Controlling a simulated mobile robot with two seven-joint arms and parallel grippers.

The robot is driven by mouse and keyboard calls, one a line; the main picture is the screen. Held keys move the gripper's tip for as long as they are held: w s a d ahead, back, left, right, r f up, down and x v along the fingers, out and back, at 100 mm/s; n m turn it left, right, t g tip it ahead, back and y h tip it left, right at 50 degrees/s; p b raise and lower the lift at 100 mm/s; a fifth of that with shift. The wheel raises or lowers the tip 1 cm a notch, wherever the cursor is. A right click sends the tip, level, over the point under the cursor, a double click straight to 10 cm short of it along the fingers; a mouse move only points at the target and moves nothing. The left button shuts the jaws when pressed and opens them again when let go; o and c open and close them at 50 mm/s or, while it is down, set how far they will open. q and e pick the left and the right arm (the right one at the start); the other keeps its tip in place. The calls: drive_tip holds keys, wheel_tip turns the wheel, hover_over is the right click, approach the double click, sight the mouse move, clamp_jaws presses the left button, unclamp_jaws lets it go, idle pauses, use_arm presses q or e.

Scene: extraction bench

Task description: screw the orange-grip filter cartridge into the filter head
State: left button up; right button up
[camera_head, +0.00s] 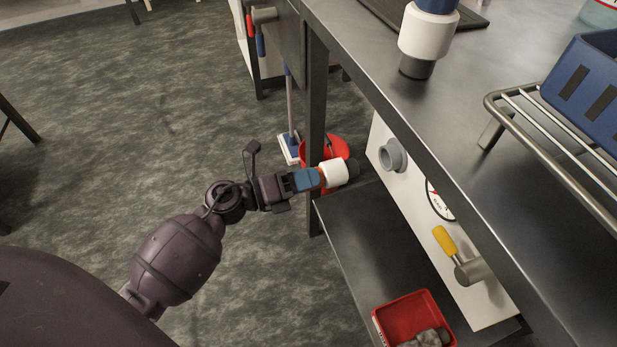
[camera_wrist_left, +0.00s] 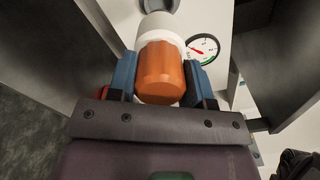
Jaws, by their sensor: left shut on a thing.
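My left gripper (camera_head: 310,178) is shut on the orange-grip filter cartridge (camera_head: 334,173), which has a white body and a dark end. In the left wrist view the orange grip (camera_wrist_left: 161,74) sits between my blue fingers, with the white body beyond it. The filter head (camera_head: 393,155) is a grey round socket on the white panel under the bench. The cartridge is held roughly level, to the left of the head and apart from it in the head view. The head also shows beyond the cartridge in the wrist view (camera_wrist_left: 158,5). My right gripper is not in view.
On the panel (camera_head: 408,193) are a gauge (camera_head: 438,200) and a yellow-handled valve (camera_head: 445,241). A red tray (camera_head: 412,309) sits on the lower shelf. A blue-and-white cartridge (camera_head: 427,33) stands on the bench (camera_head: 470,110), near a wire rack (camera_head: 540,135). A red bucket (camera_head: 325,150) is behind my gripper.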

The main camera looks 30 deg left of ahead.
sight(349, 168)
use_arm(q)
drive_tip(key=shift+r, duration=0.1)
drive_tip(key=shift+p+x, duration=0.45)
drive_tip(key=shift+x, duration=2.45)
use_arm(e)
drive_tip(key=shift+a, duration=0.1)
use_arm(q)
drive_tip(key=shift+p, duration=0.5)
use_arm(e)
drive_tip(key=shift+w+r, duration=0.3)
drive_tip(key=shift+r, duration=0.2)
use_arm(q)
drive_tip(key=shift+x, duration=1.75)
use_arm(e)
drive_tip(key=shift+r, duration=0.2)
